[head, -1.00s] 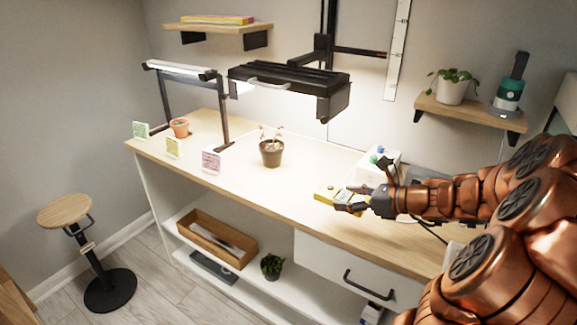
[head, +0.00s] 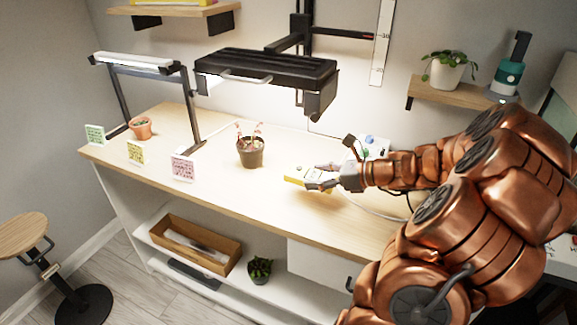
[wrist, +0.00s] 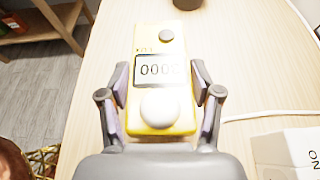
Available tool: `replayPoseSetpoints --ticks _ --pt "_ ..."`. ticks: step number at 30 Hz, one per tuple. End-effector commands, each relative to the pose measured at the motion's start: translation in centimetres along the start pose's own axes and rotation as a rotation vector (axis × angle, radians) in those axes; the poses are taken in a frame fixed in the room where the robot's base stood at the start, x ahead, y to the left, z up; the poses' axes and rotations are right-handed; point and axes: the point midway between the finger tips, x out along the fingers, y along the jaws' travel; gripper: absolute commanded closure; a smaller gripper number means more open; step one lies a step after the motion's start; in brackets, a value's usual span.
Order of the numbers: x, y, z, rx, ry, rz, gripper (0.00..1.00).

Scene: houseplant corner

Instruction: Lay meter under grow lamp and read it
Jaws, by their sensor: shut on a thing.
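The yellow meter (wrist: 158,112) is between the fingers of my gripper (wrist: 160,90) in the wrist view. It has a grey knob, a white dome and a display that seems to show zeros. In the head view the meter (head: 298,180) is at or just above the tabletop, and I cannot tell whether it touches. My gripper (head: 318,182) is shut on it. The black grow lamp (head: 265,68) hangs on a wall post, up and left of my gripper. The tabletop below it is brightly lit. A brown potted plant (head: 250,152) stands under the lamp, left of the meter.
A smaller lamp (head: 135,63) on a black frame stands at the left, with an orange pot (head: 141,127) near it. Pink (head: 182,168), yellow and green cards line the front edge. A white box (head: 374,147) stands behind my gripper. A cable (wrist: 255,115) runs right of the meter.

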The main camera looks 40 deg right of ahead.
Motion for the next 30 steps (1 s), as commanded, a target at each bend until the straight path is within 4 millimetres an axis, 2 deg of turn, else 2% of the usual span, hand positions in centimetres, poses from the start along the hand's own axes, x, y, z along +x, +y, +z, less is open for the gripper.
replayPoseSetpoints --ticks 9,15,25,30 --pt "5.1 -3.4 1.4 -0.001 0.001 0.004 0.77" --pt "7.8 -5.3 2.3 -0.004 0.001 0.002 0.77" --pt "9.5 -6.5 2.8 -0.003 0.0 0.002 0.77" --pt "10.4 -6.4 0.3 0.001 0.0 0.002 0.77"
